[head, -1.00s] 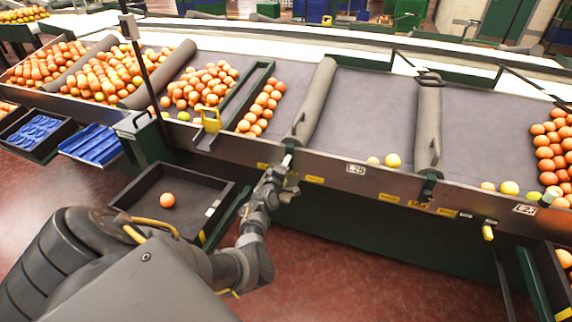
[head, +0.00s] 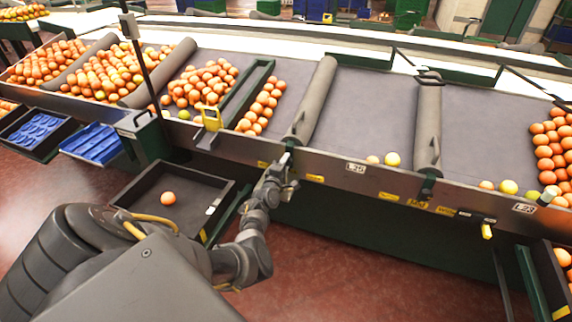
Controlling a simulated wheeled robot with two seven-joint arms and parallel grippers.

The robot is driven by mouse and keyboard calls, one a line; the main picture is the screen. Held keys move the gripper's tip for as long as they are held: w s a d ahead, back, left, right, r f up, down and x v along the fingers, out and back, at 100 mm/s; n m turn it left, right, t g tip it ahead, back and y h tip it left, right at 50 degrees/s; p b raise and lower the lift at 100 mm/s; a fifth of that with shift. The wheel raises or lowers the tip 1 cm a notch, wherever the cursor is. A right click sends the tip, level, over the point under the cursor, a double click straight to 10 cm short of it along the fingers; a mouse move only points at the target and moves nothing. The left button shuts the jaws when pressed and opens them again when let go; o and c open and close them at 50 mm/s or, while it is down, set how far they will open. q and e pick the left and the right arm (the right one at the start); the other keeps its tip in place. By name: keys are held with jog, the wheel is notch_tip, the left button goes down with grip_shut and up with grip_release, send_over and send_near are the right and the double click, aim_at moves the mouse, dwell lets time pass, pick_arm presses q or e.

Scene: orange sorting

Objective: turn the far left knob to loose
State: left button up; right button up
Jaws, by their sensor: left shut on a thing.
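My left gripper (head: 284,166) is at the front rail, right below the lower end of a grey padded roller. It is shut on the far left knob, which is small and mostly hidden by the fingers, so its angle cannot be read. Another dark knob (head: 428,186) sits on the rail under the roller to the right. My right gripper is not in view.
The sloped grey belt (head: 366,117) holds oranges in lanes split by padded rollers (head: 317,95). A black tray (head: 150,188) with one orange (head: 168,198) stands left of my left forearm. A yellow handle (head: 487,231) juts from the rail at right.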

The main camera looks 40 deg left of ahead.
pick_arm(q)
jog(key=shift+r, duration=0.1)
jog(key=o, duration=1)
jog(key=p+v, duration=0.1)
jog(key=v, duration=0.9)
jog(key=shift+s+d, duration=0.15)
jog(key=shift+s, duration=0.15)
